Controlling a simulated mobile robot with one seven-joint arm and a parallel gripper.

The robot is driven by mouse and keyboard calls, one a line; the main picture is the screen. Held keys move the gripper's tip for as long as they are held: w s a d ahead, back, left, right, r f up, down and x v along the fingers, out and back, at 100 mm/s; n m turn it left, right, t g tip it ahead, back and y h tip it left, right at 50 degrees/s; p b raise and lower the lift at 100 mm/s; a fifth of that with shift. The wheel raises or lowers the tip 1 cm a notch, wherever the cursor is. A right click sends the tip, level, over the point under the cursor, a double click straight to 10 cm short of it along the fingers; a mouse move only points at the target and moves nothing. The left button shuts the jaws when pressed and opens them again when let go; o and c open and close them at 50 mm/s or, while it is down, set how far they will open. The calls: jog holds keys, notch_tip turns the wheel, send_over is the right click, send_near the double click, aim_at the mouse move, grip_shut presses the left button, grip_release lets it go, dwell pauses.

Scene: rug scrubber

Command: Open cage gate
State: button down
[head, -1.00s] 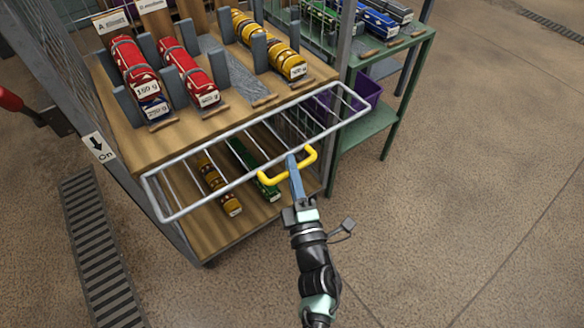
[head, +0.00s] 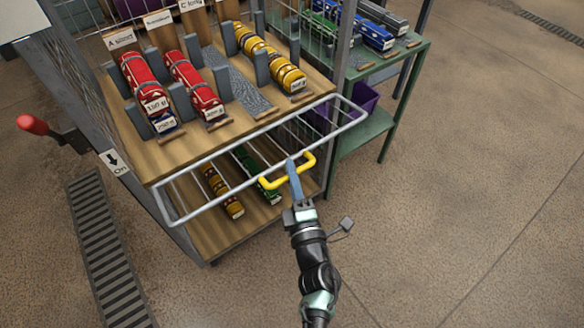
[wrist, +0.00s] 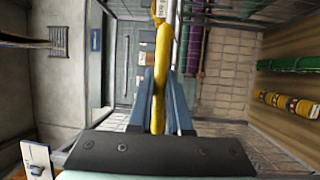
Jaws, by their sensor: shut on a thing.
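The cage gate (head: 220,209) is a pale wire frame at the front of the wooden rack. In the head view it stands out from the front of the upper shelf, tilted, over the lower shelf. Its yellow handle (head: 309,161) is at the middle of its outer bar. My gripper (head: 293,171) is shut on this handle, its blue-grey fingers on either side of the bar. The wrist view shows the yellow handle (wrist: 161,75) between the two fingers (wrist: 159,95). The gate's hinges cannot be made out.
Red and yellow rolls (head: 192,84) lie between grey dividers on the upper shelf (head: 180,152). Yellow and green rolls lie on the lower shelf (head: 228,228). A green table (head: 385,125) stands at right, a red-handled lever (head: 34,124) at left. The floor at right is clear.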

jog(key=shift+w+r, duration=0.1)
jog(key=shift+r, duration=0.55)
jog(key=shift+a, duration=0.1)
jog(key=c, duration=0.8)
grip_release()
jog(key=shift+c, duration=0.2)
jog(key=p+v, duration=0.1)
jog(key=v, duration=1.2)
jog(key=shift+p, duration=0.3)
